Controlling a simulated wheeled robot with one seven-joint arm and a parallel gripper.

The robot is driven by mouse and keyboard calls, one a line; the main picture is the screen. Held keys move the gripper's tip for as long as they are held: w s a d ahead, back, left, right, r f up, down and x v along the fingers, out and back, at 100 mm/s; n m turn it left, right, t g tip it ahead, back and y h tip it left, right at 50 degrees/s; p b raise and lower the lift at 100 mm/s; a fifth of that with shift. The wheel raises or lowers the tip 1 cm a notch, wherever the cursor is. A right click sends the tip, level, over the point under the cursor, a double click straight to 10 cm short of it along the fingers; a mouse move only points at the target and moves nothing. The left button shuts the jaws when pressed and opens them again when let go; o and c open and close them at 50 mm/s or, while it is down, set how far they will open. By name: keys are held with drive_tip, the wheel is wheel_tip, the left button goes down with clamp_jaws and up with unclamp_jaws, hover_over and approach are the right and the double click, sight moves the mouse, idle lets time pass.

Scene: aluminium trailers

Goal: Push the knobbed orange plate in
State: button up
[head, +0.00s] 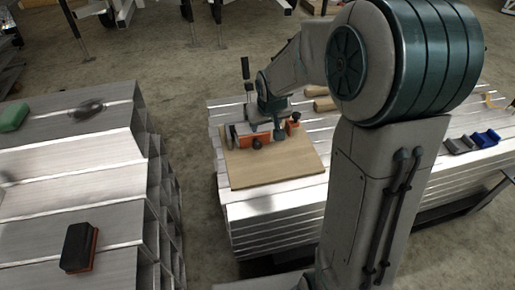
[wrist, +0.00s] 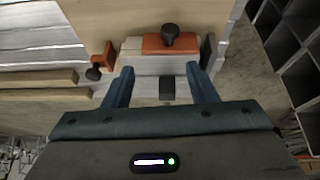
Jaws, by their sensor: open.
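A wide orange plate with a black knob (wrist: 150,45) sits against a pale grey block (wrist: 150,62) in the wrist view. In the head view the same orange plate (head: 245,141) is on the front side of the block, on the wooden board. A smaller orange piece with a black knob (wrist: 105,57) is at the block's side; it also shows in the head view (head: 294,123). My gripper (wrist: 160,70) is open above the block, its fingers apart and short of the wide orange plate. I cannot tell whether the fingers touch the block.
The wooden board (head: 270,172) lies on a stack of aluminium profiles (head: 265,208). Wooden bars (head: 322,104) lie behind it. Blue and grey pieces (head: 484,139) lie at right. A separate stack (head: 60,190) at left carries a black and orange brush-like block (head: 79,247). The board's front is clear.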

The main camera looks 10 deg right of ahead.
sight(257, 142)
drive_tip(key=shift+m, duration=0.3)
drive_tip(key=b+x, duration=0.1)
drive_tip(key=x, duration=0.3)
drive_tip(key=a+b+x, duration=0.1)
drive_tip(key=b+x, duration=0.1)
drive_tip(key=x, duration=0.3)
drive_tip(key=b+x, duration=0.1)
drive_tip(key=x, duration=0.3)
drive_tip(key=shift+s+a+f+b, duration=0.25)
drive_tip(key=shift+a+f+b, duration=0.05)
drive_tip(key=shift+a+b, duration=0.05)
clamp_jaws()
drive_tip(key=shift+w, duration=0.15)
unclamp_jaws()
